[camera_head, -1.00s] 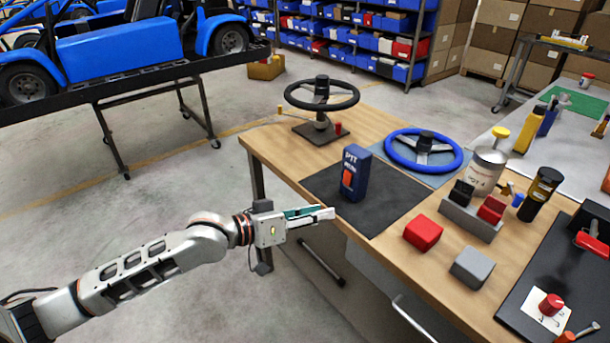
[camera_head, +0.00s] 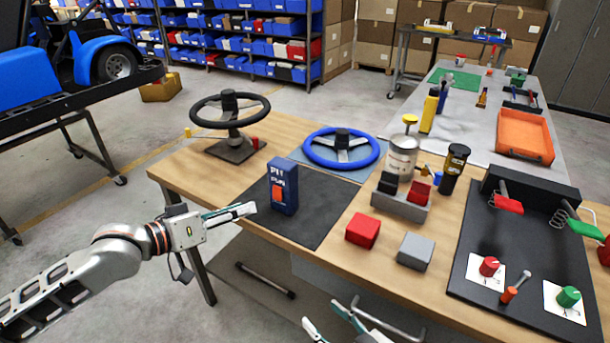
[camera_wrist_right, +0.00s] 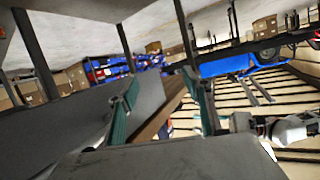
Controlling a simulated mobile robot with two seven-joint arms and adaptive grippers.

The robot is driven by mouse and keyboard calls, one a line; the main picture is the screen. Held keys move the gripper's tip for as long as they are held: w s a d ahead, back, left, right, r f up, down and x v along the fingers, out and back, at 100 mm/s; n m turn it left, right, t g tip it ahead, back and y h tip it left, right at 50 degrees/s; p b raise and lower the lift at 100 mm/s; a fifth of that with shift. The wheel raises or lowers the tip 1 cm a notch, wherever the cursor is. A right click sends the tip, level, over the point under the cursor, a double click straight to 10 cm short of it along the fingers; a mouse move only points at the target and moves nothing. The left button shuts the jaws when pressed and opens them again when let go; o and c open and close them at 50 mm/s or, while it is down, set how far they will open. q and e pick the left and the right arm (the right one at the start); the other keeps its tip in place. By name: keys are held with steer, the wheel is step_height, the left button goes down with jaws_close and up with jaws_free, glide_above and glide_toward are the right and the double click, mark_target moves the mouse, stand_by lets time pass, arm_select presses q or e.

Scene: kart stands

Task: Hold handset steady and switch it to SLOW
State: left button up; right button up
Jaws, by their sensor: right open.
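The handset (camera_head: 291,187) is a dark blue upright box with white lettering and an orange-red switch (camera_head: 278,192) on its front. It stands on the black mat (camera_head: 315,225) at the table's near left. My left gripper (camera_head: 250,209) is just left of the handset, near the table's front edge, apart from it. Its fingers are seen from the side, so its opening is unclear. My right gripper (camera_head: 323,317) is low at the bottom of the head view, in front of the table edge. The right wrist view shows its two fingers (camera_wrist_right: 165,98) apart, with nothing held between them.
A steering wheel on a stand (camera_head: 232,110) and a blue wheel (camera_head: 341,147) lie behind the mat. A red block (camera_head: 362,230), a grey block (camera_head: 415,251) and a can (camera_head: 403,155) stand to the right. A black panel (camera_head: 470,290) with knobs is further right.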

steer(key=w+a+r+n+g+y, duration=0.1)
steer(key=w+a+r+n+y, duration=0.15)
steer(key=w+a+r, duration=0.4)
steer(key=w+a+r+n+g+y, duration=0.1)
steer(key=w+a+r+y, duration=0.2)
steer(key=r, duration=0.6)
steer(key=shift+n+g+y, duration=0.4)
steer(key=shift+n+y, duration=0.15)
steer(key=shift+y, duration=0.4)
steer(key=w+r, duration=0.1)
steer(key=w+d+r, duration=0.1)
steer(key=r, duration=0.1)
steer(key=w+d+r, duration=0.1)
steer(key=w+r, duration=0.1)
steer(key=shift+w+d+r, duration=0.1)
steer(key=shift+d, duration=0.1)
steer(key=t, duration=0.1)
glide_toward(271, 160)
steer(key=shift+n+h, duration=0.3)
steer(key=shift+n, duration=0.1)
steer(key=shift+x, duration=3.55)
steer(key=shift+w+d, duration=0.15)
